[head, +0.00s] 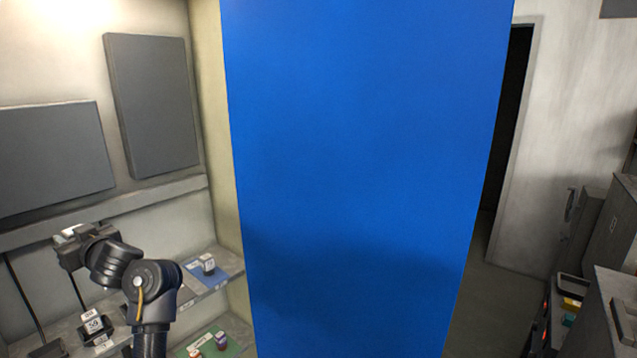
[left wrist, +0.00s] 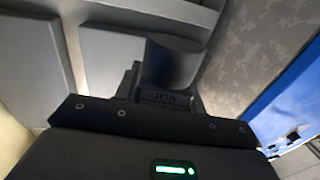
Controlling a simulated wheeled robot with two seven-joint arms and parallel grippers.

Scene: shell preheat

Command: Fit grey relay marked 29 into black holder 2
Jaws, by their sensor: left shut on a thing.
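My left gripper (head: 72,247) is at the lower left of the head view, raised above a grey shelf. It is shut on a small pale grey thing (head: 70,231), which looks like the grey relay; its mark cannot be read. In the left wrist view the dark gripper body fills the bottom, with a dark grey block (left wrist: 170,62) above it. A black holder (head: 93,332) with white labels stands on the shelf below the gripper; I cannot read its number surely. My right gripper is not in view.
A blue panel (head: 360,150) fills the middle of the head view. Right of my arm, a blue mat (head: 198,277) bears a small labelled piece (head: 208,264). Below, a green mat (head: 235,348) bears small pieces. Dark cabinets (head: 612,235) stand at the far right.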

